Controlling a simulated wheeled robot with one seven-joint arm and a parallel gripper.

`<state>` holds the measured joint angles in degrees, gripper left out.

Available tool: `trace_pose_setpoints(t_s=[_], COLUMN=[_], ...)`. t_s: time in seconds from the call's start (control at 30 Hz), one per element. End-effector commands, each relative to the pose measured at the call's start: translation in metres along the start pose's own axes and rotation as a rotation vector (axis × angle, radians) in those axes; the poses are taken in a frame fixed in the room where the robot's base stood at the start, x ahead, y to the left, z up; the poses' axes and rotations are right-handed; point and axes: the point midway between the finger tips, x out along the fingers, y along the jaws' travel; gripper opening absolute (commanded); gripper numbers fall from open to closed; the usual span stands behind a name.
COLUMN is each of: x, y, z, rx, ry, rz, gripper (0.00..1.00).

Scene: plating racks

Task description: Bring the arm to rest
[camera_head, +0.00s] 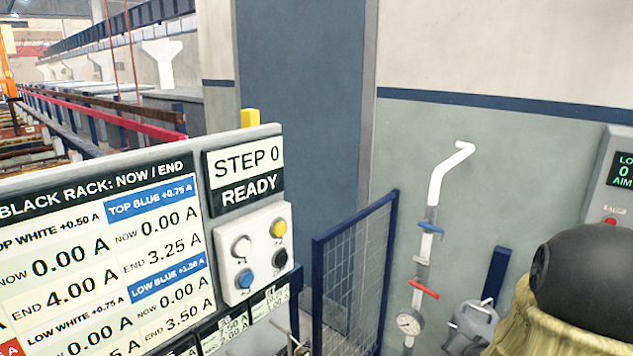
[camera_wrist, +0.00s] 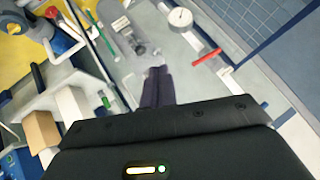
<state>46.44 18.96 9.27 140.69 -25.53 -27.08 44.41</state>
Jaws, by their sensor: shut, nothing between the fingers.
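My gripper (camera_wrist: 158,75) shows in the wrist view as two dark fingers side by side, closed together with nothing between them. It hangs in free air over a grey floor and touches nothing that I can see. The gripper is not visible in the head view. A dark rounded part, with a tan part below it, fills the lower right corner there; it looks like part of my arm.
A blue mesh fence (camera_head: 350,270), a white pipe (camera_head: 436,195) with a gauge (camera_head: 408,322) and a wall display (camera_head: 622,170) stand right.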

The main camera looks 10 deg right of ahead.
Motion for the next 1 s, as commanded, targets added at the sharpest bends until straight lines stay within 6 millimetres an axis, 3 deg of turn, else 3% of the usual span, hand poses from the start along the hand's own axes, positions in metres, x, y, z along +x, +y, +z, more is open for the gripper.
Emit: trace_pose_setpoints(t_s=[0.03,0.3,0.7,0.83,1.0], x=[-0.004,-0.035,-0.112,-0.128,-0.132], y=[-0.014,-0.058,-0.093,-0.095,-0.094], z=[0.012,0.079,0.181,0.198,0.201], rx=[-0.064,-0.385,-0.823,-0.896,-0.910], ry=[-0.033,-0.229,-0.557,-0.621,-0.637], rz=[0.010,0.074,0.042,0.023,0.020], gripper=[0.00,0.00,0.00,0.00,0.00])
